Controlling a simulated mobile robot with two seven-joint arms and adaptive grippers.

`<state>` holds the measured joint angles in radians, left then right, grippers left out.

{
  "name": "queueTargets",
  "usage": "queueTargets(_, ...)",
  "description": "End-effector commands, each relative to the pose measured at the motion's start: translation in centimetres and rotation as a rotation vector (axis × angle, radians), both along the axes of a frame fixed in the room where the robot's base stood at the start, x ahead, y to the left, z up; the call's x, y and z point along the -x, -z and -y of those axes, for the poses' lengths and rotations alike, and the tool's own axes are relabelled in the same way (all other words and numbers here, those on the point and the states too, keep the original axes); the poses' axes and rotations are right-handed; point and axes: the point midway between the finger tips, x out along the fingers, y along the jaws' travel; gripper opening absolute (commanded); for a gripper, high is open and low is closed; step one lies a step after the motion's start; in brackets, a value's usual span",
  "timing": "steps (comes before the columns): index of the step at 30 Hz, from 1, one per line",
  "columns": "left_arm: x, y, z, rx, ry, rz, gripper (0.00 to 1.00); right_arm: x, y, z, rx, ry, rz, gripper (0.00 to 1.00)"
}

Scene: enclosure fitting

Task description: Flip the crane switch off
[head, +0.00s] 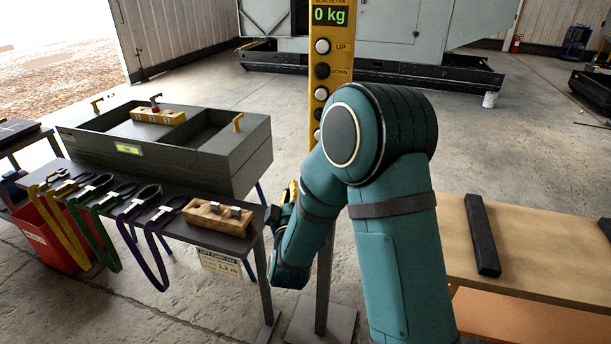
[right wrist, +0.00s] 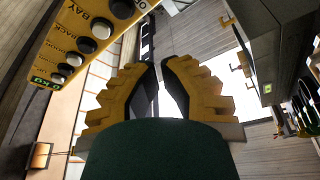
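The yellow crane control panel (head: 322,72) stands upright at the centre of the head view, with a "0 kg" display and round buttons marked UP and DOWN. My right arm hides its lower part. In the right wrist view the panel (right wrist: 77,30) runs along the upper left, with black and white buttons and a larger dark knob (right wrist: 122,8) near the top edge. Whether this knob is the crane switch I cannot tell. My right gripper (right wrist: 160,64) has its yellow fingertips nearly together, empty, beside the panel and apart from it. My left gripper is out of view.
A dark bench (head: 90,185) on the left holds a grey tray (head: 235,160), several coloured slings and a wooden block (head: 217,217). A red bin (head: 50,240) stands below. A wooden table (head: 545,250) with a black bar (head: 482,235) is at the right.

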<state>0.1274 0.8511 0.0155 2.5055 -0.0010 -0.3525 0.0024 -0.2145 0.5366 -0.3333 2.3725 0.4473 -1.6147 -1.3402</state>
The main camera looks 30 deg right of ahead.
Motion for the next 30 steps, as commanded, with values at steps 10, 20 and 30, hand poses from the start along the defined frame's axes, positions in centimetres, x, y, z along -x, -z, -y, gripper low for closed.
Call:
queueTargets(10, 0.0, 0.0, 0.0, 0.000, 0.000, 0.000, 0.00, -0.4, -0.1, 0.2, -0.002, 0.000, 0.001, 0.00)
queueTargets(20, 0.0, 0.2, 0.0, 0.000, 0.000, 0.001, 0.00, -4.6, -0.9, 3.0, -0.002, 0.001, 0.003, 0.00)
queueTargets(30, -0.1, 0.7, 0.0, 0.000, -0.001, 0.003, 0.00, -7.6, -0.8, 6.1, -0.003, 0.001, -0.004, 0.00)
